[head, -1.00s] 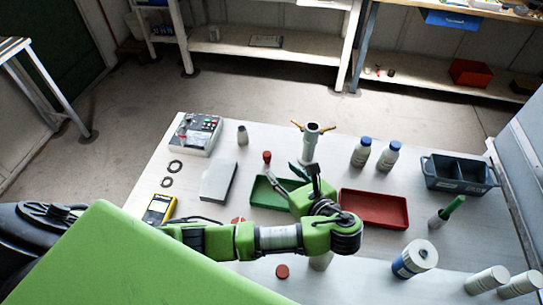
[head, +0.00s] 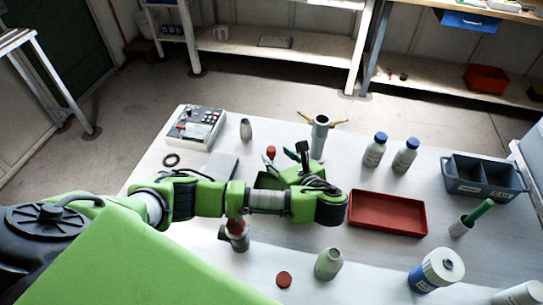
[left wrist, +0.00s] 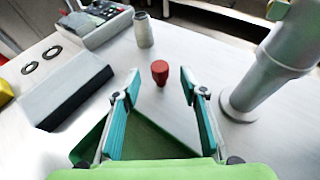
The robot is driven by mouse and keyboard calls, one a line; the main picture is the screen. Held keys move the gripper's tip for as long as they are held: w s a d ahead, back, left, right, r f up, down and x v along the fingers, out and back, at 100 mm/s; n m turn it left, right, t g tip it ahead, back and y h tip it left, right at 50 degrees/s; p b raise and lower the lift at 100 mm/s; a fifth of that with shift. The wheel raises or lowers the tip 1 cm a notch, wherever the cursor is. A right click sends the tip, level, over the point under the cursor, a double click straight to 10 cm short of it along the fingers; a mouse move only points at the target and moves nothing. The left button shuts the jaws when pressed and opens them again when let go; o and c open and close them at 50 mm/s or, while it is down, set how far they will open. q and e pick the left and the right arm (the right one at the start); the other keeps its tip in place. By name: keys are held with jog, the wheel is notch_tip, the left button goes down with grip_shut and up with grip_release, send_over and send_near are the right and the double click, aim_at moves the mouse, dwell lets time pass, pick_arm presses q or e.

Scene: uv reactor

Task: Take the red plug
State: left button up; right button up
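The red plug (left wrist: 160,72) stands on the white table, in the middle of the left wrist view. It shows small in the head view (head: 270,152), beyond my left arm. My left gripper (left wrist: 158,88) is open, its two teal fingers spread apart with nothing between the pads. The plug appears in the gap, ahead of the fingertips and touching neither. In the head view the left gripper (head: 286,158) is partly hidden by its own arm. My right gripper is in neither view.
A grey cylinder (left wrist: 144,30) stands behind the plug, and a tall grey stand (left wrist: 275,65) rises to its right. A grey box (left wrist: 68,88) lies left. A green tray (left wrist: 150,140) is below the fingers. A red tray (head: 388,213) and two bottles (head: 375,150) are further right.

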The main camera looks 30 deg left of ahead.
aim_at(272, 150)
pick_arm(q)
jog(key=x, duration=0.5)
jog(key=shift+r+p, duration=0.1)
jog(key=shift+p, duration=0.25)
jog(key=c, duration=0.8)
jog(key=shift+r, duration=0.1)
jog(key=shift+c, duration=0.2)
jog(key=shift+r, duration=0.65)
jog(key=r, duration=0.2)
jog(key=s, duration=0.1)
jog(key=shift+d+r+b, duration=0.25)
jog(key=shift+r+b, duration=0.1)
jog(key=shift+r, duration=0.05)
jog(key=s+d+r+p, duration=0.4)
jog(key=s+r+p, duration=0.4)
jog(key=s, duration=0.4)
jog(key=shift+d+r, duration=0.25)
jog(key=shift+r, duration=0.15)
